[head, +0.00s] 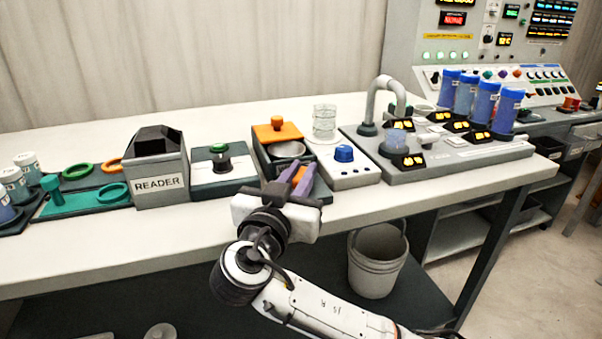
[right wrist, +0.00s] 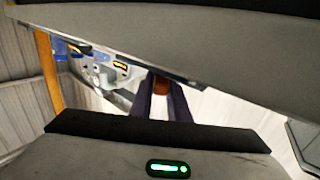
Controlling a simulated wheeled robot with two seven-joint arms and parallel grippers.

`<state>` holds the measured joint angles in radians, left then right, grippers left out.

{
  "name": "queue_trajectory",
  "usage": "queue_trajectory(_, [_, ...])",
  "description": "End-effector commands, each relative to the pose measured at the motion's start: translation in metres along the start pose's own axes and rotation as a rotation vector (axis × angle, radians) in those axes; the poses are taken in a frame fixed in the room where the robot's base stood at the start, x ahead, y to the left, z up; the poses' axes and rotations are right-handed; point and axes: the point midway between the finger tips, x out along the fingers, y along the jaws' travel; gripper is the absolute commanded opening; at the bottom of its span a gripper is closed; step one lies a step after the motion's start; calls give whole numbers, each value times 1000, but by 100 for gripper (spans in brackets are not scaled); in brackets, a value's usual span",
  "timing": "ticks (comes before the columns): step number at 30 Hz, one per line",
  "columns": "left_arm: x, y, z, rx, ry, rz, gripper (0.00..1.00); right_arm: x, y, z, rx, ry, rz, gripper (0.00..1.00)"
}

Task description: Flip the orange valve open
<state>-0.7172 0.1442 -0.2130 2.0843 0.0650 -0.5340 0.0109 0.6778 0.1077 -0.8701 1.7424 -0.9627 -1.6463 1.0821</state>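The orange valve (head: 299,174) shows as a small orange piece at the front of a dark box, between the purple fingers of my right gripper (head: 297,176). The fingers hide most of it. In the right wrist view, the orange valve (right wrist: 161,86) fills the gap between the tips of the two dark fingers of my right gripper (right wrist: 161,92). The right gripper appears shut on it. The dark box (head: 262,158) holds a round metal bowl (head: 287,149), with an orange knobbed lid (head: 277,131) behind it. My left gripper is not in view.
A grey READER box (head: 160,185) and a green-knob unit (head: 219,168) stand left of the dark box. A blue-knob panel (head: 344,156), stacked clear dishes (head: 324,121) and a station with blue cylinders (head: 466,97) stand right. A bucket (head: 376,262) is below the bench.

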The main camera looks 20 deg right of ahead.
Motion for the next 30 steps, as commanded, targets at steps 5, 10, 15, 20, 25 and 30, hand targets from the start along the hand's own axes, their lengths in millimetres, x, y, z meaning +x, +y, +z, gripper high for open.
queue_trajectory(5, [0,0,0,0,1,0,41,0,0,0,0,0,0,0])
queue_trajectory(10, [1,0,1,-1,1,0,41,0,1,1,1,0,-17,0])
queue_trajectory(15, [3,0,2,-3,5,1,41,0,2,2,1,-2,-82,0])
queue_trajectory(20, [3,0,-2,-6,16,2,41,0,2,2,2,-1,-187,0])
queue_trajectory(25, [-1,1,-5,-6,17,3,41,0,3,0,1,-1,-318,0])
queue_trajectory(30, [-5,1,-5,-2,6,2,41,1,3,-1,0,-1,-439,0])
